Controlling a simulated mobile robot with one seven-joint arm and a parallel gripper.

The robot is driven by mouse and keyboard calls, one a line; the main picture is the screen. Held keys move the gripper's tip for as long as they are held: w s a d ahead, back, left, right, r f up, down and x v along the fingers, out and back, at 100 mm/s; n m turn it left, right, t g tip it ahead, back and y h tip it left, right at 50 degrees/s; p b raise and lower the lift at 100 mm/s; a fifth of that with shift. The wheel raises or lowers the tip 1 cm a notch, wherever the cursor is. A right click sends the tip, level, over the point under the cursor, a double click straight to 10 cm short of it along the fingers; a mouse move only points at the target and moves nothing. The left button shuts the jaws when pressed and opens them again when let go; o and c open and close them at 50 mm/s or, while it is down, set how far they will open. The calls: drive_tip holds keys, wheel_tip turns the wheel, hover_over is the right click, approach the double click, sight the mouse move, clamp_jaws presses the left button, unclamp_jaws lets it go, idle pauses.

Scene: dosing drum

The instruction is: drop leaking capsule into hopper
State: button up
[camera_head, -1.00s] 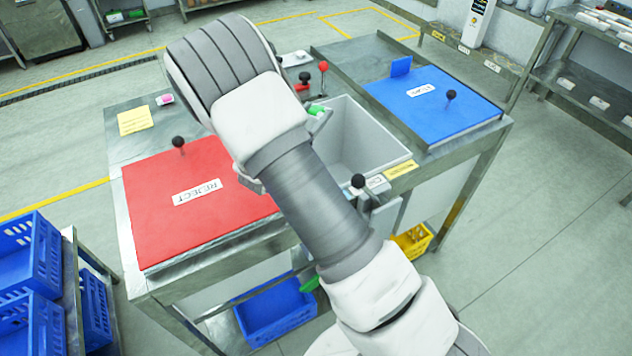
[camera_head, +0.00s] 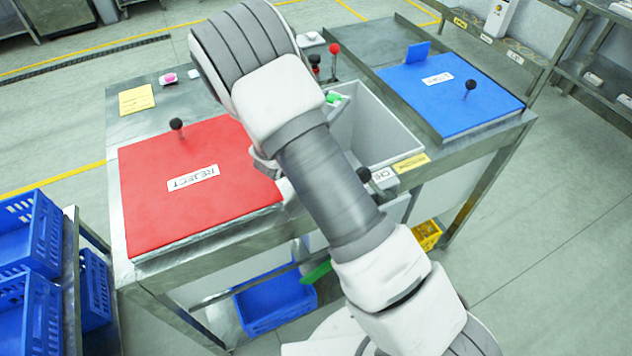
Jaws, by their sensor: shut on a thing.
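The hopper (camera_head: 401,132) is an open grey bin set in the steel bench between a red and a blue panel. Its left side is partly hidden by my arm, and its inside looks empty where I can see. My gripper is hidden behind my arm, which crosses the middle of the view. I cannot see what it holds. A small pink item (camera_head: 168,78) lies on a white dish at the bench's back left; I cannot tell whether it is a capsule. A small green piece (camera_head: 335,98) shows at the hopper's left edge; I cannot tell what it is.
The red REJECT panel (camera_head: 150,200) and the blue panel (camera_head: 450,110) each carry a black-knobbed handle. A red-knobbed lever (camera_head: 334,49) stands behind the hopper. A blue crate (camera_head: 275,305) sits below the bench. Blue crates (camera_head: 30,235) are stacked at left. Floor at right is clear.

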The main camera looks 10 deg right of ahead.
wheel_tip(320, 180, down, 2)
drive_tip(key=shift+b, duration=0.35)
drive_tip(key=o, duration=1.4)
drive_tip(key=v, duration=1.7)
drive_tip(key=shift+s+a, duration=0.1)
drive_tip(key=shift+s, duration=0.1)
drive_tip(key=shift+a, duration=0.1)
